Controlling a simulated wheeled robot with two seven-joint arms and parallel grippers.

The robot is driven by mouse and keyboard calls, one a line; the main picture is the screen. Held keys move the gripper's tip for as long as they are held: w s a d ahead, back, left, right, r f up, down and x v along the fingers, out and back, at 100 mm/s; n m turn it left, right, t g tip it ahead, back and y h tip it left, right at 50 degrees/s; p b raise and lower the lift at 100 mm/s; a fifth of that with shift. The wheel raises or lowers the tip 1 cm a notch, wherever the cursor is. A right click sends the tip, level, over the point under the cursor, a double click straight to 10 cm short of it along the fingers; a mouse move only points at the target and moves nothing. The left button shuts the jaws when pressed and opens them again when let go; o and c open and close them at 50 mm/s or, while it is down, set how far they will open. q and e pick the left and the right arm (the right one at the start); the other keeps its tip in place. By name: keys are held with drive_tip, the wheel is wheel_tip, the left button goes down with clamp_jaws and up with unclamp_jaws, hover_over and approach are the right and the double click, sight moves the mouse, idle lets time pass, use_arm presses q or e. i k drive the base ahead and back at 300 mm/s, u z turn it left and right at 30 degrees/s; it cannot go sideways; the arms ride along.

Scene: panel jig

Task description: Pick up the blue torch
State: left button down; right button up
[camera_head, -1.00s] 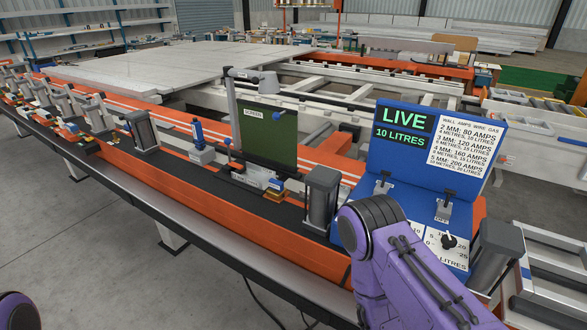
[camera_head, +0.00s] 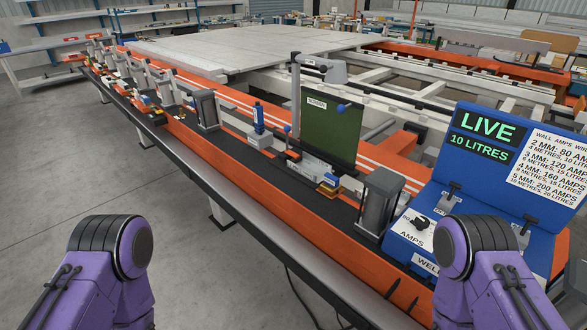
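A small upright blue cylinder (camera_head: 258,118), which looks like the blue torch, stands on a grey-white block (camera_head: 259,139) on the dark strip of the long orange bench. It is left of the green screen panel (camera_head: 331,130). Nothing of mine touches it. My purple left arm shows at the lower left and my purple right arm at the lower right. Both grippers are outside the picture, so their state is hidden.
A blue welder box (camera_head: 477,183) with a LIVE display stands at the right. Dark grey clamp blocks (camera_head: 381,203) and (camera_head: 206,110) stand along the orange bench (camera_head: 270,215). Several small clamps line its far left end.

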sight(259, 119)
drive_tip(key=u, duration=1.65)
drive_tip(key=i, duration=2.7)
drive_tip(key=z, duration=3.2)
